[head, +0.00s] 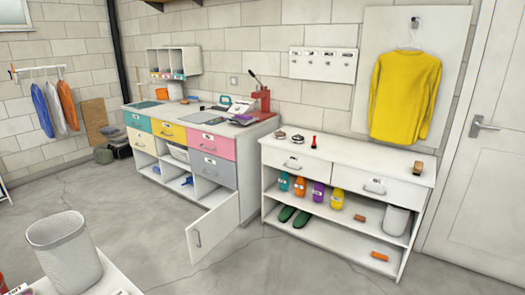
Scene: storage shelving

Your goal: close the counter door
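The counter (172,119) stands against the back wall, with teal, yellow, pink and grey drawers in its upper part. Its white door (212,226) hangs open at the lower right end and sticks out into the room. A dark vertical handle (198,239) shows on the door's face. Open lower compartments to the left of the door hold a few items. Neither of my grippers is in the head view.
A white shelf unit (342,163) with bottles and shoes stands right of the counter. A white basket (64,250) on a white surface is at the near left. The grey floor (140,225) before the counter is clear.

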